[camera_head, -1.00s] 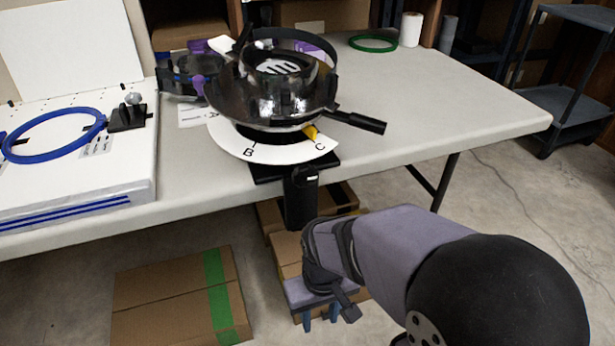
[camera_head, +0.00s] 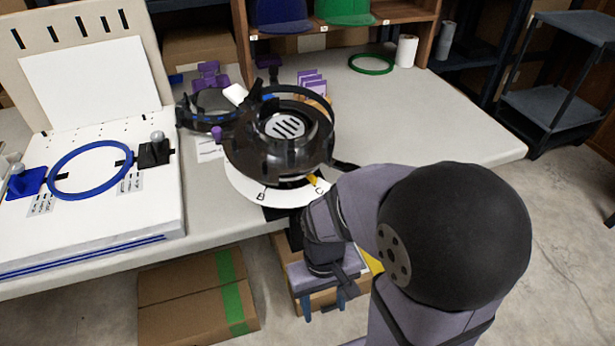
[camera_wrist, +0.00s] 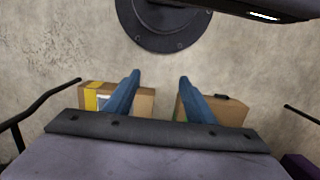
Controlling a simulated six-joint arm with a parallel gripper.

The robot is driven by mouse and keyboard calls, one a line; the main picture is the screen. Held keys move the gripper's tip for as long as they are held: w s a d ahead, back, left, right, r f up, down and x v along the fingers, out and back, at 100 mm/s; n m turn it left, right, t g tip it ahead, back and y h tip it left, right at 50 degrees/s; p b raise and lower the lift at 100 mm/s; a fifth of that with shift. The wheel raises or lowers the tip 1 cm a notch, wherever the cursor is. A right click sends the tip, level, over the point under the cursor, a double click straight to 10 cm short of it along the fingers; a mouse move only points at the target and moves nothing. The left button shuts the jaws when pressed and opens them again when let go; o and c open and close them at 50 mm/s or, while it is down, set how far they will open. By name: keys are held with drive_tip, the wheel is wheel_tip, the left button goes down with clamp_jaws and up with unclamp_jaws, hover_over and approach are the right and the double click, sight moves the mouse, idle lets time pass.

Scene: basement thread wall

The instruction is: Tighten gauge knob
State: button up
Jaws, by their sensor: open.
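No part is marked as the gauge knob. A grey round knob (camera_head: 157,136) sits on a black block (camera_head: 154,154) at the right of the blue hoop (camera_head: 90,170) on the white board. Another grey knob (camera_head: 16,169) is by a blue block (camera_head: 27,182) at the left edge. The black round machine (camera_head: 278,137) stands on a white lettered dial (camera_head: 258,194) with a yellow pointer. My gripper (camera_head: 323,303) is open and empty, pointing down in front of the table, below its top and apart from the knobs. Its two blue fingers also show spread in the wrist view (camera_wrist: 159,78).
Cardboard boxes (camera_head: 195,300) lie on the floor under the table, with more in the wrist view (camera_wrist: 215,110). A green ring (camera_head: 371,64) and white roll (camera_head: 405,51) are at the back. The table's right side (camera_head: 430,120) is clear. A shelf cart (camera_head: 560,70) stands at right.

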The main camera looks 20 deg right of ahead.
drive_tip(key=s+d+r+n+g+h+p, duration=0.1)
drive_tip(key=s+d+r+n+g+p, duration=0.15)
drive_tip(key=r+p, duration=1.75)
drive_tip(key=s+d+r+n+g+h+p, duration=0.1)
drive_tip(key=s+d+r+g+p, duration=0.2)
drive_tip(key=r+p, duration=1.7)
drive_tip(key=w+a+f+t+p, duration=0.1)
drive_tip(key=w+f+t+p, duration=0.1)
drive_tip(key=w+f, duration=0.2)
drive_tip(key=w+a+f+m+t+y+p, duration=0.1)
drive_tip(key=w+a+f+t+p, duration=0.1)
drive_tip(key=w+f, duration=0.3)
drive_tip(key=w+a+f+m+t+y+p, duration=0.1)
drive_tip(key=w+a+f+t+p, duration=0.1)
drive_tip(key=w+f, duration=0.3)
drive_tip(key=shift+w+a+m+t+p, duration=0.2)
drive_tip(key=shift+w+t+p, duration=0.25)
drive_tip(key=shift+w+p, duration=0.55)
drive_tip(key=shift+w+m, duration=0.2)
drive_tip(key=shift+m, duration=0.15)
drive_tip(key=shift+f, duration=0.1)
wheel_tip(320, 180, down, 7)
drive_tip(key=b, duration=0.7)
drive_tip(key=shift+f, duration=0.15)
